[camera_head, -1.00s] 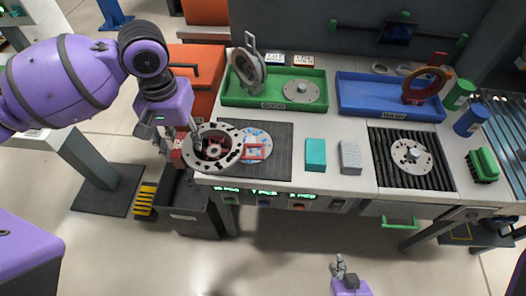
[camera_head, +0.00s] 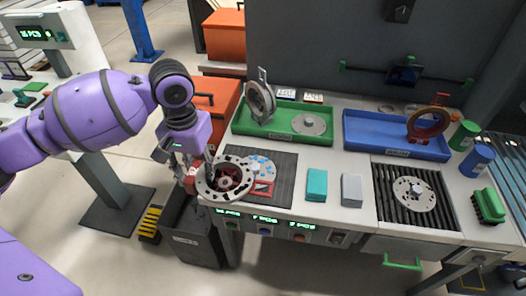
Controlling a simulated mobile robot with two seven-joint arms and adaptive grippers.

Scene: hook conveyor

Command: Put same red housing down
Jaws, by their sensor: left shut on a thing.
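My left gripper (camera_head: 206,172) reaches down at the left end of the workbench and is shut on a round housing (camera_head: 239,163). The housing is a pale flange with dark holes around a red middle. It is at the left edge of the dark mat (camera_head: 280,185), partly in front of a blue-spotted disc (camera_head: 262,166) and a red square outline (camera_head: 262,188). I cannot tell whether it touches the mat. Part of the grip is hidden by the fingers. My right gripper is out of view.
A green tray (camera_head: 265,132) and a blue tray (camera_head: 370,143) with a red ring (camera_head: 428,126) stand behind. Teal (camera_head: 316,185) and grey (camera_head: 351,190) blocks lie right of the mat. A dark bin (camera_head: 190,240) stands below the left edge.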

